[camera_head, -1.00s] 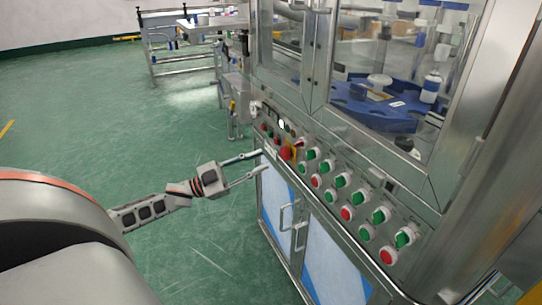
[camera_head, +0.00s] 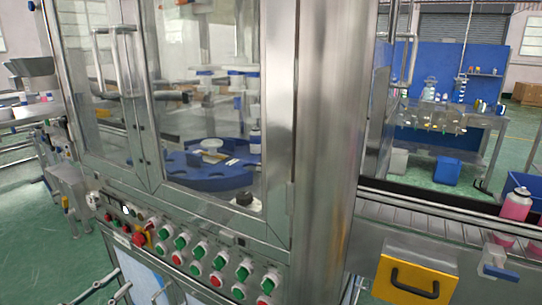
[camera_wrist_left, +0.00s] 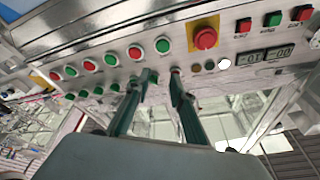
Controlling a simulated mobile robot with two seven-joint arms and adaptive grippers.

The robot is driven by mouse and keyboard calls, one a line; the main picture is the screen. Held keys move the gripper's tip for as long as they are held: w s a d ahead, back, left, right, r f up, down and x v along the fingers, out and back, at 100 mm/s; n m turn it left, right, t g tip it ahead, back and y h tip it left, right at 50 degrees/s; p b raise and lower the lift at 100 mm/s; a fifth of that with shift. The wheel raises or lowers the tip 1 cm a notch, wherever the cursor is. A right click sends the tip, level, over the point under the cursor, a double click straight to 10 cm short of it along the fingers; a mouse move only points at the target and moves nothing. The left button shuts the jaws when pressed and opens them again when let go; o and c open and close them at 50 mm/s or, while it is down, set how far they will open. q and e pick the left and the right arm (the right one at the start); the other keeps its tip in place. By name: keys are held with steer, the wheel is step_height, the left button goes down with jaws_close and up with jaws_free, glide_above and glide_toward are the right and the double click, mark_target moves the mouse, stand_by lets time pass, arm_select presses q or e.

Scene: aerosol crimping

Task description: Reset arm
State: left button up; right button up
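My left gripper (camera_head: 106,283) shows only in part at the lower left edge of the head view, in front of the machine's lower cabinet. In the left wrist view its two greenish fingers (camera_wrist_left: 163,77) stand apart with nothing between them, so it is open and empty. The fingers point toward the machine's button panel (camera_wrist_left: 120,66); whether they touch it I cannot tell. The panel also shows in the head view (camera_head: 206,247). My right arm and right gripper are not in view.
A red stop button (camera_head: 138,239) sits on the panel, with rows of green and red buttons. Behind glass is a blue turntable (camera_head: 205,178). To the right are a conveyor (camera_head: 420,222), a yellow box with a black handle (camera_head: 415,275) and a pink bottle (camera_head: 516,205).

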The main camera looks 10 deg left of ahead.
arm_select(q)
steer(key=s+d+f+n+g+y+p, duration=0.3)
steer(key=s+d+f, duration=0.4)
steer(key=s+d, duration=0.5)
steer(key=s+d+f+n+g+y+p, duration=0.4)
steer(key=s+d+f, duration=0.4)
steer(key=s+d, duration=0.4)
steer(key=shift+d+f+g+p, duration=0.3)
steer(key=shift+d+p, duration=0.3)
steer(key=shift+d, duration=0.35)
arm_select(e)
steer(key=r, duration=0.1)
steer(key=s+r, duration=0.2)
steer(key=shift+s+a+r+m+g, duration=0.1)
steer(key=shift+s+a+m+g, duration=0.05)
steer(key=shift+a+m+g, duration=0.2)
arm_select(q)
steer(key=shift+s, duration=0.1)
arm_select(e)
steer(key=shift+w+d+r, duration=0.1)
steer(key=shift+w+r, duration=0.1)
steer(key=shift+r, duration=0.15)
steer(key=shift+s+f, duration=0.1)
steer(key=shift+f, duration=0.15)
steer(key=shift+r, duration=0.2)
